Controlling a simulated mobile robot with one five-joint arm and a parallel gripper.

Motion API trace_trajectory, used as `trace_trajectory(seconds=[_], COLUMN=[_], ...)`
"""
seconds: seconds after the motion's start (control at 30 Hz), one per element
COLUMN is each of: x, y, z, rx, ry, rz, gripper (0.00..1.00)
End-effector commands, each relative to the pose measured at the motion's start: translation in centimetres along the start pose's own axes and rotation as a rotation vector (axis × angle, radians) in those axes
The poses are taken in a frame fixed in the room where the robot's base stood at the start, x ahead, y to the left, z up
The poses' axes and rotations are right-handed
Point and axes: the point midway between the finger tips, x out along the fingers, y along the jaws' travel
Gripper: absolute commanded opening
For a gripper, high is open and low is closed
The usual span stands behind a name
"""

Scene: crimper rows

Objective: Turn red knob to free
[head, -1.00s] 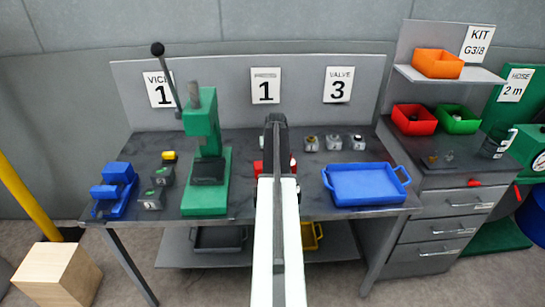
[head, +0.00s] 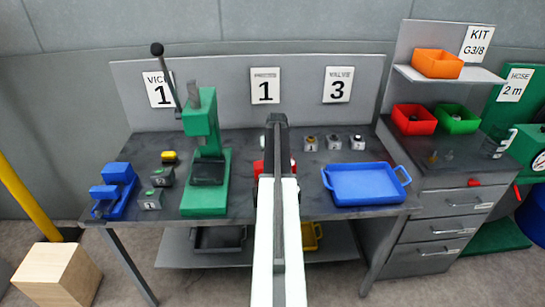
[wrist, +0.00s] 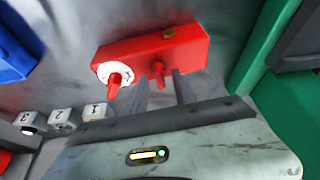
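In the wrist view a red block (wrist: 165,52) lies across the upper middle. A red knob (wrist: 114,84) stands out from a white round dial with dark marks at its left end; the marks are too small to read. A second, smaller red stem (wrist: 158,75) stands out near the block's middle. My gripper (wrist: 160,82) is open. Its two dark fingers are apart, with the smaller stem showing between their tips; contact cannot be told. In the head view the red block (head: 259,168) is mostly hidden behind my arm.
Three small numbered grey blocks (wrist: 62,120) stand at left in the wrist view. In the head view a blue tray (head: 366,185) is right of my arm, and a green press (head: 207,150) with a lever is left. A grey panel stands behind the bench.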

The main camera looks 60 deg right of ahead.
Motion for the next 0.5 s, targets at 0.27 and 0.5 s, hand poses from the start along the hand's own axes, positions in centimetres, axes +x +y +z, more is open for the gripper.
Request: trace_trajectory(seconds=[0.27,0.5], x=[-2.2,-6.9], y=[0.0,0.0], z=[-0.1,-0.2], rx=[0.000,0.000], ry=[0.000,0.000], rz=[0.000,0.000], gripper=[0.33,0.33])
